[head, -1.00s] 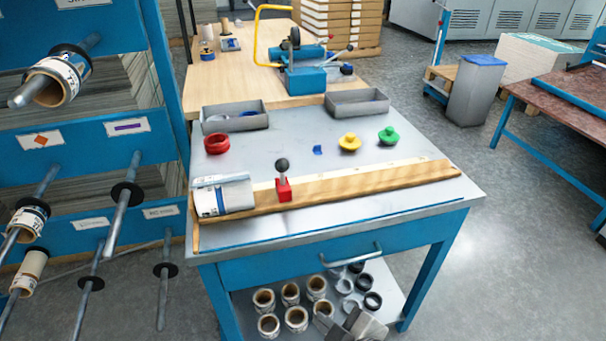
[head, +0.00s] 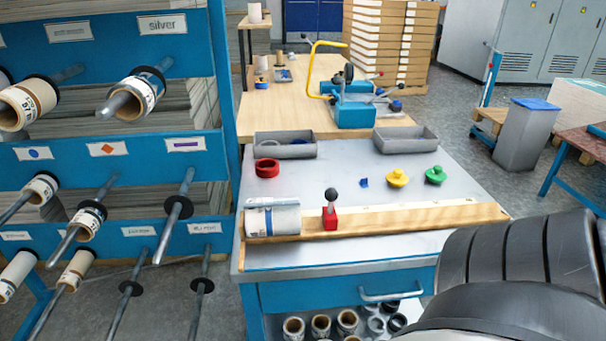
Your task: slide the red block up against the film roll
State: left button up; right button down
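The red block (head: 330,218) with its black ball knob stands upright on the wooden board (head: 420,218) on the grey-topped table. The film roll (head: 272,220), white with a blue band, lies at the left end of the board. A clear gap separates the block from the roll's right end. A large dark ribbed part of my arm fills the lower right corner and hides the table's right front. Neither of my grippers is in view.
A red ring (head: 267,168), a yellow knob (head: 397,178), a green knob (head: 436,175) and a small blue piece (head: 364,183) lie behind the board. Two grey trays (head: 285,150) stand at the table's back. A blue rack with rolls on rods (head: 130,95) stands at left.

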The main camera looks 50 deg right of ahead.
aim_at(330, 218)
jog(key=k, duration=0.8)
jog(key=z, duration=1.05)
jog(key=i, duration=0.5)
jog(key=u, duration=0.05)
